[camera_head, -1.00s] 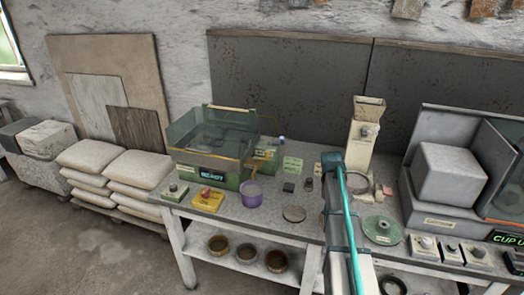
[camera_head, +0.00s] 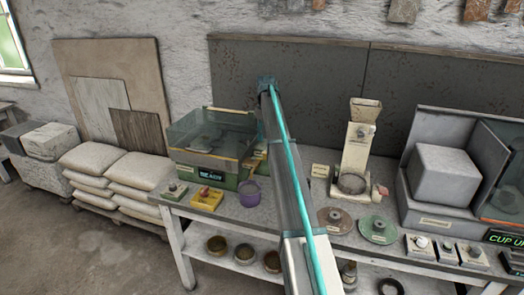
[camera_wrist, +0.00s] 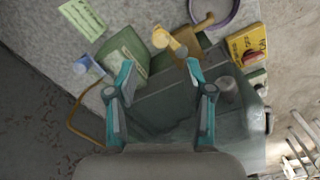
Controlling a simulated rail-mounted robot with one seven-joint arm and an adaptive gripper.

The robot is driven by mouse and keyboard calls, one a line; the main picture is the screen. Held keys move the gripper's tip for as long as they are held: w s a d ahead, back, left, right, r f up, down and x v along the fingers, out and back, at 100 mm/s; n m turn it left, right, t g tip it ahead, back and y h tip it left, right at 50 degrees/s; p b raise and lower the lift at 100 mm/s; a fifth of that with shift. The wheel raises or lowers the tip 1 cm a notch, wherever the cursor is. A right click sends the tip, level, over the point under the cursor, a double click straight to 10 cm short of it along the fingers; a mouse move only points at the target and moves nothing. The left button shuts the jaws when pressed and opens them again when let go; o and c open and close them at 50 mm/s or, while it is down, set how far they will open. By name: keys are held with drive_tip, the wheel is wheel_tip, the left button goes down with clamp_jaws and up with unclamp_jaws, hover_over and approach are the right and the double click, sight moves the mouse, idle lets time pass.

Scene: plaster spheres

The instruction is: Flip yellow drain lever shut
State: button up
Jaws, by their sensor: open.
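In the wrist view, the yellow drain lever (camera_wrist: 163,39) sits beside a brass spout (camera_wrist: 204,22) at the edge of the clear-walled tank (camera_wrist: 160,108). My gripper (camera_wrist: 160,72) is open and empty, its teal fingers apart over the tank's edge. The lever shows just beyond the fingertips, near the right finger; I cannot tell the height between them. In the head view, the tank (camera_head: 205,137) stands on a green base with a lit display, at the left of the table.
A purple bowl (camera_head: 249,191) and a yellow box with a red button (camera_head: 206,199) stand in front of the tank. A green box (camera_wrist: 124,52) and a blue-capped item (camera_wrist: 86,66) lie near the left finger. Dark panels (camera_head: 330,85) rise behind the table.

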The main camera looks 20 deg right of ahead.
sight(265, 152)
wheel_tip(265, 152, down, 8)
drive_tip(key=p, duration=0.2)
drive_tip(key=shift+f+p, duration=0.25)
drive_tip(key=shift+p, duration=0.1)
clamp_jaws()
